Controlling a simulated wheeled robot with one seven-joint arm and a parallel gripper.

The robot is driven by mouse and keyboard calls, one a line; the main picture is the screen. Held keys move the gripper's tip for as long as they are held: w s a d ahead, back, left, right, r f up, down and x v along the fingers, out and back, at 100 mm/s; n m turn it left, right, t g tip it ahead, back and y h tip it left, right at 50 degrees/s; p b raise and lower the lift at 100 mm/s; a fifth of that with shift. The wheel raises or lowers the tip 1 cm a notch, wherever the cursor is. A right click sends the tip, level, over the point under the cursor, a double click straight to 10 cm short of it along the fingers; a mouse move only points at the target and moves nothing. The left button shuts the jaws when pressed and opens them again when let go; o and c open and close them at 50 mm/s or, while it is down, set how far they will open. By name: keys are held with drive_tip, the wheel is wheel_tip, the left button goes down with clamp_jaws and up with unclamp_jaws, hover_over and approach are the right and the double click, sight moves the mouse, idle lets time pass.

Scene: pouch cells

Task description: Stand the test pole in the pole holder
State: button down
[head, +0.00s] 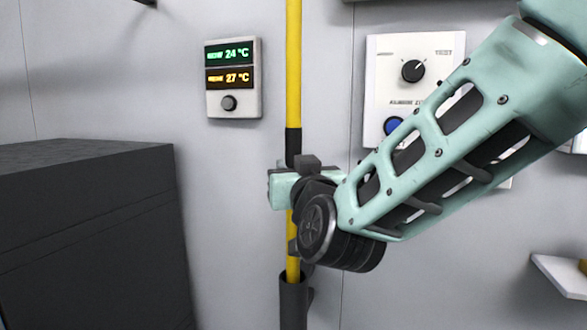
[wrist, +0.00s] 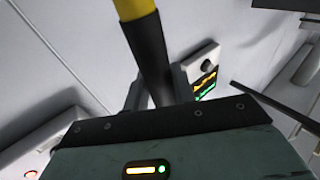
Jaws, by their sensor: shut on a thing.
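The test pole (head: 293,70) is yellow with a black grip band, and it stands upright in the head view. My gripper (head: 294,175) is shut on the pole at the black band. The pole's yellow lower part runs down to the dark tubular pole holder (head: 293,298) at the bottom of the head view. The lower end meets the holder's mouth; how deep it sits inside is hidden. In the wrist view the black band of the pole (wrist: 152,55) rises between the fingers (wrist: 158,95). The pole's top is out of view.
A white panel (head: 385,90) with a knob and blue button is behind my arm. A dark cabinet (head: 90,235) stands left. A small shelf (head: 560,275) is at lower right.

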drive_tip(key=shift+f+b, duration=2.65)
drive_tip(key=shift+f, duration=0.4)
drive_tip(key=c, duration=1.1)
unclamp_jaws()
drive_tip(key=shift+s, duration=0.1)
drive_tip(key=b+v, duration=0.5)
drive_tip(key=v, duration=1.2)
drive_tip(key=shift+s, duration=0.15)
